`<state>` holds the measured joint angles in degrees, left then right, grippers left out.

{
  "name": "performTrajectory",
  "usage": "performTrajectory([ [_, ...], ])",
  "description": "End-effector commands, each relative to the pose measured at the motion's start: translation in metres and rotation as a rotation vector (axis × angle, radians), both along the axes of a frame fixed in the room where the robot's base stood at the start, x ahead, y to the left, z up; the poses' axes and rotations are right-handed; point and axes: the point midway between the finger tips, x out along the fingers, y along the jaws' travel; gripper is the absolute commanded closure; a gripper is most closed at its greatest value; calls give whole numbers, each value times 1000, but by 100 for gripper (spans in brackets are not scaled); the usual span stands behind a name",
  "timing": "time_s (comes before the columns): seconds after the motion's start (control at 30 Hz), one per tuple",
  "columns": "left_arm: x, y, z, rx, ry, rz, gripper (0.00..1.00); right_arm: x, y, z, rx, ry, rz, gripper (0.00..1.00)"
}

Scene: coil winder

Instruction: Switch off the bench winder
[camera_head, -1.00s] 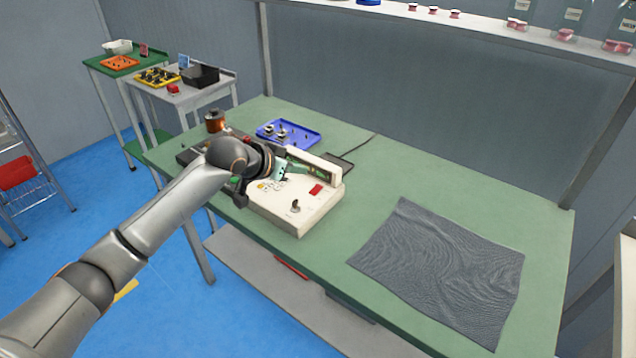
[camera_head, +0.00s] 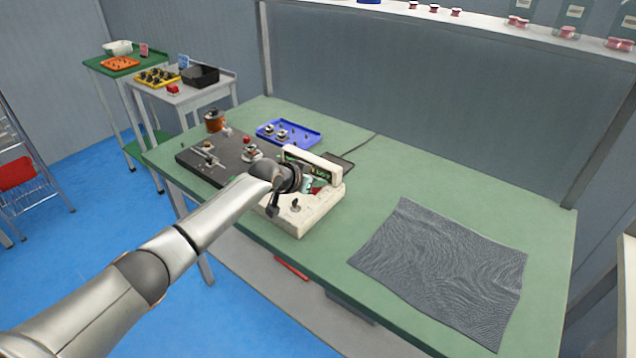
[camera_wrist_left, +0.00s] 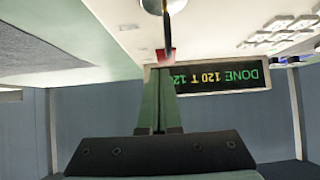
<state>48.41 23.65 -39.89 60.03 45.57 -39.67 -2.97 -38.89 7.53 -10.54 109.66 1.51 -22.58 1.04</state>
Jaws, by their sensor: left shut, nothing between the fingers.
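The bench winder is a cream box (camera_head: 301,222) on the green bench, with a raised display panel at its back. A red switch (camera_wrist_left: 166,54) sits on the cream top, just beyond my fingertips; a silver knob (camera_wrist_left: 163,5) is at the picture's top edge. My left gripper (camera_head: 311,186) is over the winder and largely hides the red switch in the head view. Its closed green fingers (camera_wrist_left: 160,78) are empty. Whether they touch the switch I cannot tell.
A black base (camera_head: 215,160) with fixtures lies left of the winder. A copper wire spool (camera_head: 214,120) and a blue tray (camera_head: 288,134) stand behind. A grey cloth (camera_head: 440,270) lies to the right. The bench between cloth and winder is clear.

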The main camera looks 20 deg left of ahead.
Motion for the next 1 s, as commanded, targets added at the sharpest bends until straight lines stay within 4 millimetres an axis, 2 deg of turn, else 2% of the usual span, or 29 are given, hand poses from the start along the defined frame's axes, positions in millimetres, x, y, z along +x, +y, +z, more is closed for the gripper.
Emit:
performTrajectory([
  [0.33,0,0,-1,0,3,-1,100,0,0,0,0,0,0,50],
  [0.5,1,-1,-3,27,80,1,100,0,0,8,0,1,0,50],
  [0.77,0,0,-7,29,79,1,100,0,0,5,0,-1,0,50],
  [1.0,7,-3,-8,29,78,1,100,0,0,-6,0,0,0,50],
])
